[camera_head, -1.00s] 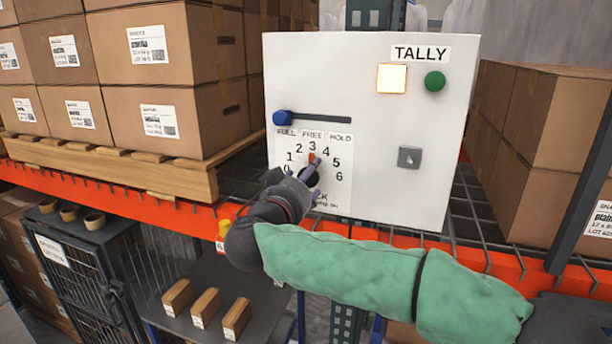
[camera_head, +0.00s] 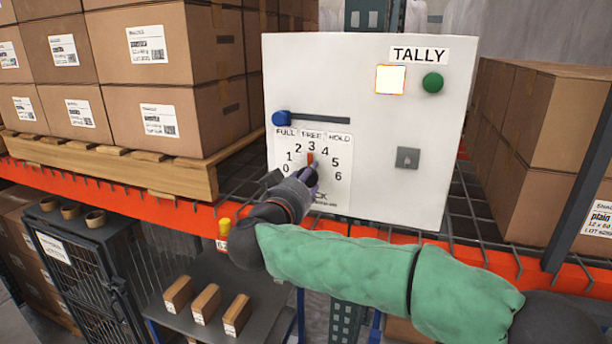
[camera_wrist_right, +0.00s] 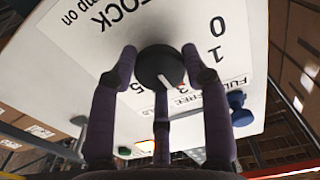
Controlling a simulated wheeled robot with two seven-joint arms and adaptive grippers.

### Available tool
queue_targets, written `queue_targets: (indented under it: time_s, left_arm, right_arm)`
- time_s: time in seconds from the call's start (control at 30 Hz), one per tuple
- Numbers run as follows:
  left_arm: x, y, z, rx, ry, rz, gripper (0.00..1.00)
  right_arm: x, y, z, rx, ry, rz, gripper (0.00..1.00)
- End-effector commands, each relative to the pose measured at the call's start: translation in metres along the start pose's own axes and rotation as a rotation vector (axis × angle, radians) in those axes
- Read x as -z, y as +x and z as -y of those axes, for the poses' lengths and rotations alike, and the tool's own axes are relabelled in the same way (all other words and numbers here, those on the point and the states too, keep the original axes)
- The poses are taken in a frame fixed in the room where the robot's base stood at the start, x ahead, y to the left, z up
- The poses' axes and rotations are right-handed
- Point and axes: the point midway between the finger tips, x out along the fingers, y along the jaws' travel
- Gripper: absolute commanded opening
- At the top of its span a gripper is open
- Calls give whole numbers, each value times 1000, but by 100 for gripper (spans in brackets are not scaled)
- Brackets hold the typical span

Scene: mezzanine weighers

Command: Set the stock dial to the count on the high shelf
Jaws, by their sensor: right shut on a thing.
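The stock dial (camera_head: 310,161) is on a white TALLY box (camera_head: 430,195), with a number arc from 0 to 6. Its orange pointer points up, at or very near the 3. My right gripper (camera_head: 304,181) is at the dial and hides its lower part. In the right wrist view, the fingers close around the black dial knob (camera_wrist_right: 160,68), which has a white mark. My left gripper is not in view. Three small brown boxes (camera_head: 207,304) stand on a lower grey shelf. Large cartons (camera_head: 155,115) are stacked on a pallet at left.
A blue slider knob (camera_head: 282,118) sits at the left end of its slot, above FULL. A pale lamp (camera_head: 390,80) is lit beside a green button (camera_head: 433,82). A grey switch (camera_head: 408,158) is lower right. An orange beam (camera_head: 478,258) runs below; cartons (camera_head: 540,140) flank the right.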

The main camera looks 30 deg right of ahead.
Motion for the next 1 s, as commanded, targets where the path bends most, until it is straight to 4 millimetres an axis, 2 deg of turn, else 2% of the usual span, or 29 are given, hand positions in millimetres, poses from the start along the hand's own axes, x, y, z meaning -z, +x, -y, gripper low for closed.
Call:
queue_targets:
  time_s: [0.03, 0.33, 0.7, 1.0]
  left_arm:
    - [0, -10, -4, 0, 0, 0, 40]
    - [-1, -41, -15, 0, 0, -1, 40]
    - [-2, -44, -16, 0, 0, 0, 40]
    - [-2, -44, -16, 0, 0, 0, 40]
  right_arm:
    - [12, 1, -2, -1, -14, -11, 14]
    - [14, 1, -2, -3, -187, -13, 14]
    - [10, 1, -1, -5, -392, -13, 14]
    - [10, 1, 0, -5, -454, -14, 14]
